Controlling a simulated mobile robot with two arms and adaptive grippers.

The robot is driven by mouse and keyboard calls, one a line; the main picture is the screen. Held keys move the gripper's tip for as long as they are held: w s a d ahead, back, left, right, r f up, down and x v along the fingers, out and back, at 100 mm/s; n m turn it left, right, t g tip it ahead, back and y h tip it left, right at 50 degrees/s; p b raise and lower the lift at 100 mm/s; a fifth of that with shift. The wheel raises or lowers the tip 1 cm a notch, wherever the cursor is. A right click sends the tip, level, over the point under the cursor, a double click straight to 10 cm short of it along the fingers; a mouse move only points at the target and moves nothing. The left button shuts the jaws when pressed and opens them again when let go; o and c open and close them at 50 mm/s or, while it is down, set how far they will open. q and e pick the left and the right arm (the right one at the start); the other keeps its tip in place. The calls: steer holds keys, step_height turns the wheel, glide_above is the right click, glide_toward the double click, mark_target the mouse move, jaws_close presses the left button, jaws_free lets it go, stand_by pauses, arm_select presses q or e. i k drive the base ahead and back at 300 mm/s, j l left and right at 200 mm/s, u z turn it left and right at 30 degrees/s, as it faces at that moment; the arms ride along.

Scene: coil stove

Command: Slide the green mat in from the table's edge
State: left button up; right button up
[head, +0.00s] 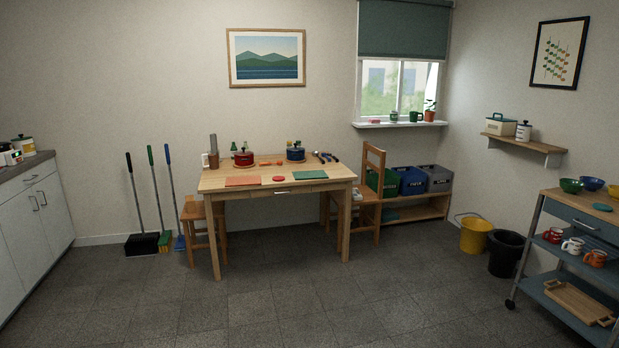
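The green mat (310,174) lies flat on the wooden table (214,174), on the right part of the top near the front edge. I cannot tell at this distance whether it hangs over the edge. A red mat (242,181) lies on the left part of the front edge. A small red round thing (280,179) sits between the two mats. Neither of my grippers is in view.
A red pot (243,158) and a blue pot (296,153) stand at the table's back. A chair (373,190) stands at the right, a stool (194,212) at the left. A trolley (568,230) is far right. The floor before the table is clear.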

mark_target(310, 174)
steer(key=i+u, duration=0.2)
steer(key=i, duration=3.15)
steer(key=j+u, duration=0.05)
steer(key=j, duration=0.1)
